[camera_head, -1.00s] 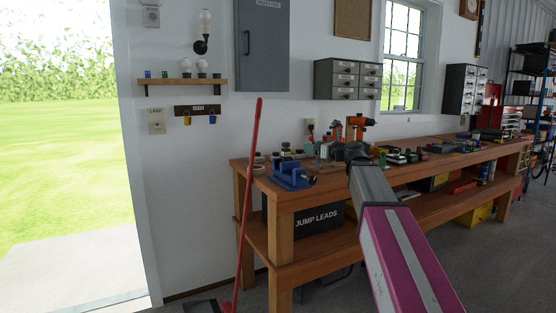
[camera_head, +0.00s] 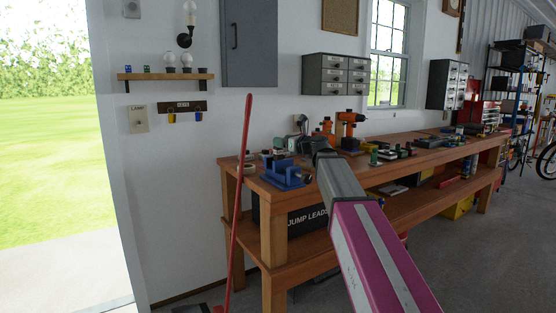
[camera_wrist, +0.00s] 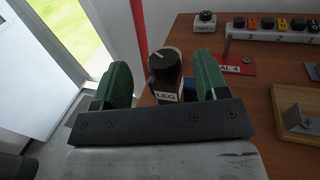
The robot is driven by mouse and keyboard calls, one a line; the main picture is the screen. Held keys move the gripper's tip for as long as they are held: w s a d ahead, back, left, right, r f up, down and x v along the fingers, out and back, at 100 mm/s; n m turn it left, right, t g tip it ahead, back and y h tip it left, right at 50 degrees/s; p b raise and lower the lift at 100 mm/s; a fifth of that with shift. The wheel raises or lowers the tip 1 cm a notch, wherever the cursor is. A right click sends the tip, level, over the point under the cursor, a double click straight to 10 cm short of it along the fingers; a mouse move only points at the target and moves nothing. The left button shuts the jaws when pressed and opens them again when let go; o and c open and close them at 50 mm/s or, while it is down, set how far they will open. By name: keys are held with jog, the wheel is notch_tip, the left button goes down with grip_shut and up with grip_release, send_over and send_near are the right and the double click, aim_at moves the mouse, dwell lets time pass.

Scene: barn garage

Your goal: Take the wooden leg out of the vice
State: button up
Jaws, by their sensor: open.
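The blue vice (camera_head: 282,177) stands on the near left end of the wooden workbench (camera_head: 410,163). I cannot tell how deep the leg sits between the fingers. A little blue of the vice shows behind the right finger; the vice's jaws are hidden. In the head view I cannot make out the leg.
A red pole (camera_head: 238,195) leans at the bench's left end. In the wrist view, a labelled rack (camera_wrist: 265,32) and a metal-plated wooden block (camera_wrist: 300,118) lie on the bench to the right. Orange drills (camera_head: 346,127) stand farther back. The open doorway is at left.

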jog(key=x, duration=0.5)
jog(key=shift+d+f, duration=0.1)
jog(key=shift+f, duration=0.15)
grip_shut()
jog(key=shift+r, duration=0.1)
